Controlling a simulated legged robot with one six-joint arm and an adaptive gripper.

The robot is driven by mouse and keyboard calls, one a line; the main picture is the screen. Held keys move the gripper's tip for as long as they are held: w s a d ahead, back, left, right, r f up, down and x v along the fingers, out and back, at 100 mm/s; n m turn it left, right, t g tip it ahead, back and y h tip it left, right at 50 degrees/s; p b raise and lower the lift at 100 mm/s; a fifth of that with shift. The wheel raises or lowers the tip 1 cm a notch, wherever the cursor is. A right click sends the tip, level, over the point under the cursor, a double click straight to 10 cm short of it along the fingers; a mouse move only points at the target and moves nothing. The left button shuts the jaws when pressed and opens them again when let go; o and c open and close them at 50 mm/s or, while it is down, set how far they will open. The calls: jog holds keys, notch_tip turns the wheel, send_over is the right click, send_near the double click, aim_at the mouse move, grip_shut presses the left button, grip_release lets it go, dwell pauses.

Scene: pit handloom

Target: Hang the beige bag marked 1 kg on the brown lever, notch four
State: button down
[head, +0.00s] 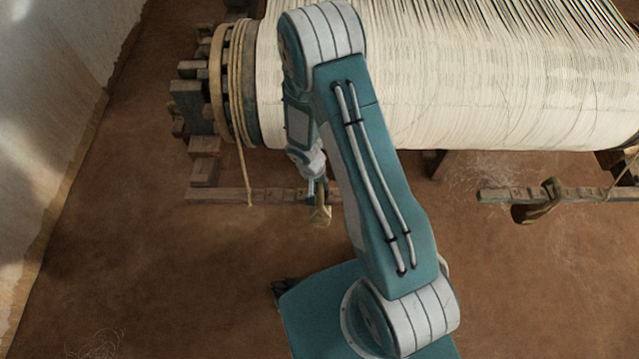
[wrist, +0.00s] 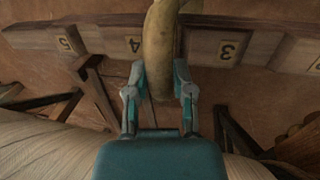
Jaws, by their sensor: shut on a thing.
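My gripper (head: 317,187) is shut on a beige bag (head: 321,215), near the right part of the left-hand brown lever (head: 222,195) in the head view. In the wrist view my gripper (wrist: 160,92) has its fingers on both sides of the beige bag (wrist: 158,45). The bag crosses in front of the brown lever (wrist: 195,47), between the labels 4 and 3. Label 5 is farther left. I cannot tell whether the bag touches the lever. No weight mark on the bag is readable, and my arm hides part of the lever's right side.
A large roll of pale warp threads (head: 450,75) lies behind the lever. A rope (head: 244,165) runs from the roll's left end to the lever. Another wooden lever (head: 500,195) with a bag (head: 541,207) on it is at the right.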

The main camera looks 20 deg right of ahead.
jog(key=shift+f, duration=0.15)
jog(key=shift+c, duration=2)
grip_release()
notch_tip(320, 180, up, 21)
jog(key=a+t, duration=0.1)
jog(key=s+r+n+t+y, duration=0.1)
jog(key=s+r+t, duration=0.1)
jog(key=s+r, duration=0.6)
jog(key=s+d+r+n+t+y, duration=0.1)
jog(key=s+r+n+t, duration=0.1)
jog(key=s+r, duration=0.6)
jog(key=shift+r+n+t, duration=0.3)
jog(key=shift+r+t, duration=0.3)
jog(key=shift+r, duration=2.55)
